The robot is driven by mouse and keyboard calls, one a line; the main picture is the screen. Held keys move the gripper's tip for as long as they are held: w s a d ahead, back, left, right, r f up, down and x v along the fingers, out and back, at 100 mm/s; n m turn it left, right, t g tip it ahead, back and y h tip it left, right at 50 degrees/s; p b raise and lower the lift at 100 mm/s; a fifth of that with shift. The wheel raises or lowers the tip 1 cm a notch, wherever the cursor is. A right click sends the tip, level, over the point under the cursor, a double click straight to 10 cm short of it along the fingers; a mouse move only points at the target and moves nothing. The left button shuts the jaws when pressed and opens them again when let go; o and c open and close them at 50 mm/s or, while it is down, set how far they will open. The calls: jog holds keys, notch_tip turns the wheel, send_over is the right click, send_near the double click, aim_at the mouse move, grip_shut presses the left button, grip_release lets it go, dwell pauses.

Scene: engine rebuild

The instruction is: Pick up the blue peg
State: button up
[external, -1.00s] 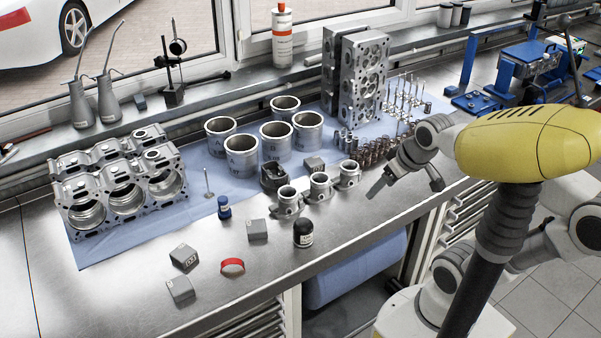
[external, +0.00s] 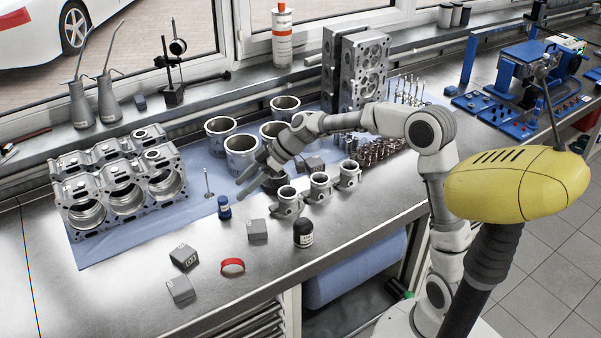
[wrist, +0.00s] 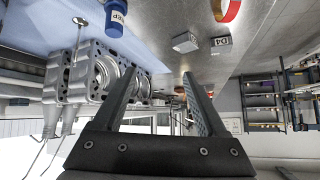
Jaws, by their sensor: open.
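The blue peg (external: 224,208) stands on the steel bench just off the front edge of the blue mat, beside a thin upright valve. In the wrist view the peg (wrist: 114,18) shows at the upper left with white lettering, partly cut by the frame's top edge. My gripper (external: 241,188) is above the mat, up and to the right of the peg in the external view, its fingers pointing left. In the wrist view my gripper (wrist: 158,72) has its fingers wide apart with nothing between them. It is apart from the peg.
The engine block (external: 118,190) lies left of the peg. Steel cylinders (external: 241,155) stand behind it, and small ported parts (external: 287,202) stand to its right.

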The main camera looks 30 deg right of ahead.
aim_at(223, 203)
jog(key=w+a+f+y, duration=0.1)
jog(key=w, duration=0.2)
jog(key=w+a+f+n+y+b, duration=0.1)
jog(key=w+f, duration=0.1)
jog(key=w, duration=0.1)
jog(key=w+a+f+t+y, duration=0.1)
jog(key=w+f, duration=0.1)
jog(key=w, duration=0.2)
jog(key=shift+a+f+y+b, duration=0.1)
jog(key=shift+a+y+b, duration=0.05)
jog(key=shift+y+b, duration=0.2)
jog(key=shift+f, duration=1.95)
notch_tip(223, 203, down, 4)
jog(key=shift+r+b, duration=0.2)
jog(key=shift+b, duration=0.15)
jog(key=x, duration=0.2)
jog(key=shift+w+a+r, duration=0.1)
jog(key=shift+w+a, duration=0.1)
jog(key=shift+a, duration=0.25)
grip_shut()
